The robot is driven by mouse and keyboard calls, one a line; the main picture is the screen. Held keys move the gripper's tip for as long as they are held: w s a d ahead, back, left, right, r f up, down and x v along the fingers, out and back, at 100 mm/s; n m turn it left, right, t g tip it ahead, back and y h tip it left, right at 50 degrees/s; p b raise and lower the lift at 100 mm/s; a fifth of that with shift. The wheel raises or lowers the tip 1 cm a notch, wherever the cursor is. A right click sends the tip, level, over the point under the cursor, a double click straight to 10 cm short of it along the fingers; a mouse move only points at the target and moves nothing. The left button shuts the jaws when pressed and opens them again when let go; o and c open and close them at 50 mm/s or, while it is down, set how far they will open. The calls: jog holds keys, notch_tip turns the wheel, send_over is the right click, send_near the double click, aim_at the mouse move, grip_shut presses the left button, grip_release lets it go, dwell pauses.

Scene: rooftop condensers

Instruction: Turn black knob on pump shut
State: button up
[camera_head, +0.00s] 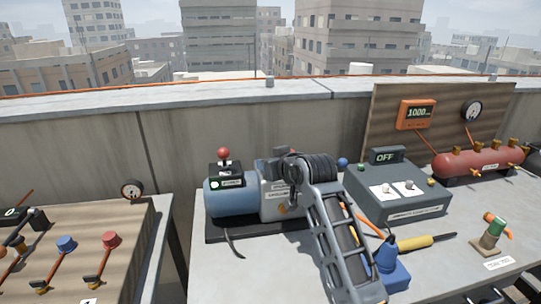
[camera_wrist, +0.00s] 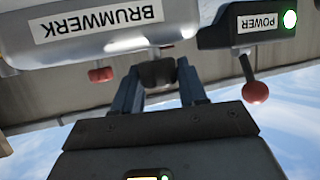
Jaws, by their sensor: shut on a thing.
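The pump (camera_head: 228,197) has a blue motor and a silver-grey body and stands on a dark base on the grey table. In the wrist view, which is upside down, its body (camera_wrist: 95,22) carries a BRUMWERK label. The black knob (camera_wrist: 158,73) sits on the body between my two fingers. My gripper (camera_wrist: 158,78) is shut on it. In the head view my arm covers part of the pump, and I cannot make out the black knob there. A red knob (camera_wrist: 102,74) is beside my fingers.
A red-balled POWER switch (camera_wrist: 255,92) with a lit green lamp is close to the gripper. A grey box reading OFF (camera_head: 390,190) stands right of the pump. A blue-yellow torch (camera_head: 393,265) and a red tank (camera_head: 478,161) are further right. Another bench (camera_head: 135,220) is at left.

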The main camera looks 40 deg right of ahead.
jog(key=shift+w+a+m+g+h, duration=0.15)
jog(key=shift+m+g+h, duration=0.35)
jog(key=shift+m+h, duration=0.5)
jog(key=m+g+h+b, duration=0.1)
jog(key=m+h, duration=0.1)
jog(key=shift+f+m+g+h, duration=0.15)
jog(key=shift+m+g+h, duration=0.15)
jog(key=shift+h, duration=0.1)
jog(key=m+g+h+b, duration=0.3)
jog(key=m+g+b, duration=0.1)
jog(key=shift+f, duration=0.1)
jog(key=shift+m+g+h+b, duration=0.5)
jog(key=shift+m+g+b, duration=1)
jog(key=shift+m+g, duration=0.15)
jog(key=shift+r+g, duration=0.2)
jog(key=shift+g, duration=0.05)
jog(key=o, duration=1)
jog(key=shift+b+v, duration=0.4)
jog(key=shift+v, duration=3.4)
